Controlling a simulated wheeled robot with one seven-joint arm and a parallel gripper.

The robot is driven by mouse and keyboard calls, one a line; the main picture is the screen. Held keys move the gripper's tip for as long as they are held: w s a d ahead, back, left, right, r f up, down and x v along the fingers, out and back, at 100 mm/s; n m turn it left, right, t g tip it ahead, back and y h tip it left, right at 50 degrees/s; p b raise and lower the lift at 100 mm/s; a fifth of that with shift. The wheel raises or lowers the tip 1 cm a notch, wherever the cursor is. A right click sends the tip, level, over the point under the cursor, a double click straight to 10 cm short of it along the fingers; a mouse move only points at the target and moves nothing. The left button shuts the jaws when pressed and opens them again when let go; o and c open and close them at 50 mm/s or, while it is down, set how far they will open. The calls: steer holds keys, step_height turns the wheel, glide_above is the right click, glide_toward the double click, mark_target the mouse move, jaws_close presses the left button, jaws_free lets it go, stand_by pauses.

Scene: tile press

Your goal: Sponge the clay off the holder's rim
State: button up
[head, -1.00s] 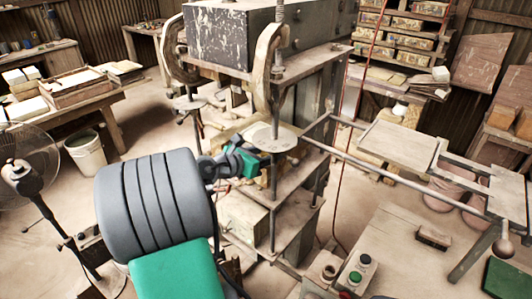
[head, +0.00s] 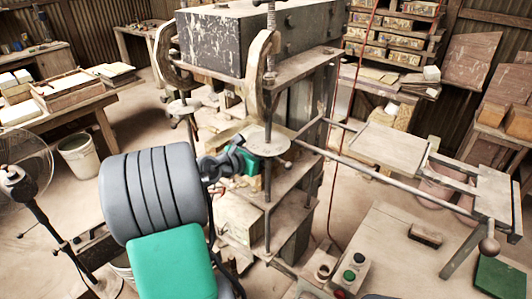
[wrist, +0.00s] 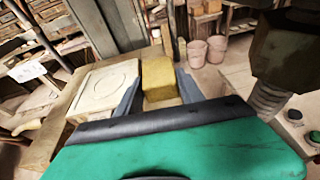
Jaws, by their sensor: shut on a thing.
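In the wrist view my gripper (wrist: 157,88) is shut on a yellow sponge (wrist: 157,78), which sits between its two grey fingers. A pale square holder (wrist: 103,88) with a raised ring on its top face lies just left of the left finger. I cannot tell whether the sponge touches the holder, and clay on its rim cannot be made out. In the head view my gripper (head: 240,163) is inside the press frame, beside the round plate on the screw rod. The sponge and holder are not clear there.
The press (head: 250,45) has upright rods and curved arms close around my gripper. A button box (head: 347,275) and brush (head: 425,235) are on the front bench.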

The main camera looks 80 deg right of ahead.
steer(key=shift+s+d, duration=0.15)
steer(key=shift+d, duration=0.6)
steer(key=shift+w+a+f, duration=0.1)
steer(key=shift+w+a, duration=0.2)
steer(key=shift+a, duration=0.35)
steer(key=shift+w+a+f, duration=0.1)
steer(key=shift+w+a, duration=0.2)
steer(key=shift+a, duration=0.3)
steer(key=shift+s+d+r, duration=0.25)
steer(key=shift+d+r, duration=0.05)
steer(key=shift+d, duration=0.15)
steer(key=shift+s+d, duration=0.3)
steer(key=shift+d, duration=0.5)
steer(key=shift+w+a, duration=0.1)
